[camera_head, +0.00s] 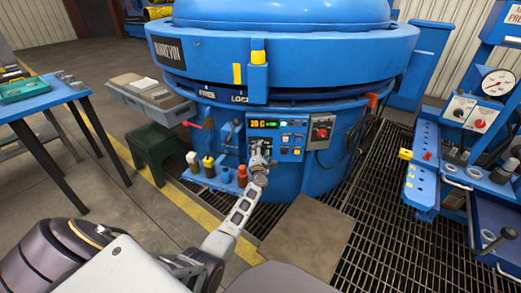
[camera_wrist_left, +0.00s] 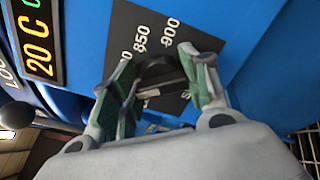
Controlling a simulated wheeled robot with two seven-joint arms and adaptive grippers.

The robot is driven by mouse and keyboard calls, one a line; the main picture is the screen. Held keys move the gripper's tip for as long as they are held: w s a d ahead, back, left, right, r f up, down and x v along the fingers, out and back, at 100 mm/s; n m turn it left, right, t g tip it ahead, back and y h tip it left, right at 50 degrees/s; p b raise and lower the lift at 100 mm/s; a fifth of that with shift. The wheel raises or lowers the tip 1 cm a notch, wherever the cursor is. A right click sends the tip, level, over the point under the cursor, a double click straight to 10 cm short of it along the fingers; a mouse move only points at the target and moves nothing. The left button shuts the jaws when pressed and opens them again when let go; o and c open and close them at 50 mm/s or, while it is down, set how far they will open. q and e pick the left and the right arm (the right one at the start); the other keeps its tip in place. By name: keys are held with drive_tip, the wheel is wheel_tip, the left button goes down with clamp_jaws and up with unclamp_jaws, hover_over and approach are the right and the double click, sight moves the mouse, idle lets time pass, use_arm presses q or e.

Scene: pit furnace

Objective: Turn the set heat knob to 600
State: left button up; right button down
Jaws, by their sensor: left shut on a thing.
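The set heat knob (camera_wrist_left: 157,73) is black and sits on a dark dial plate (camera_wrist_left: 125,22) in the left wrist view. The numbers 850 and 900 show on the plate; the rest of the scale and the knob's pointer are hidden or unclear. My left gripper (camera_wrist_left: 162,62) has its green-padded fingers on either side of the knob, shut on it. In the head view my left gripper (camera_head: 260,153) is against the blue control panel (camera_head: 291,153) and covers the knob. The right gripper is not in view.
A lit display (camera_wrist_left: 37,42) reads 20 C. A red switch (camera_head: 322,130) is on the panel's right. The blue furnace (camera_head: 290,50) rises behind. A blue cart (camera_head: 425,165) stands right, a green stool (camera_head: 155,147) left. Bottles (camera_head: 209,165) sit left of the panel.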

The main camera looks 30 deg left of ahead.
use_arm(q)
drive_tip(key=m+p, duration=0.2)
drive_tip(key=m, duration=0.3)
drive_tip(key=shift+d, duration=0.1)
drive_tip(key=shift+m+p, duration=0.3)
drive_tip(key=shift+m, duration=0.1)
drive_tip(key=shift+f+m, duration=0.1)
drive_tip(key=shift+m, duration=0.6)
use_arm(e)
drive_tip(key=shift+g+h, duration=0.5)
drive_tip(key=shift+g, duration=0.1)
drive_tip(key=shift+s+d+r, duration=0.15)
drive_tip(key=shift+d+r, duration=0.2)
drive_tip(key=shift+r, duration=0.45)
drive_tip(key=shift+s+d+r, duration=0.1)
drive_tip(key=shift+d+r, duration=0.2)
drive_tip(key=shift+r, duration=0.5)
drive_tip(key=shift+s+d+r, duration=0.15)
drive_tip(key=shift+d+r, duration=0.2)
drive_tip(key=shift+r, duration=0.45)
use_arm(q)
drive_tip(key=o, duration=1)
drive_tip(key=shift+s+d, duration=0.1)
drive_tip(key=shift+s, duration=0.05)
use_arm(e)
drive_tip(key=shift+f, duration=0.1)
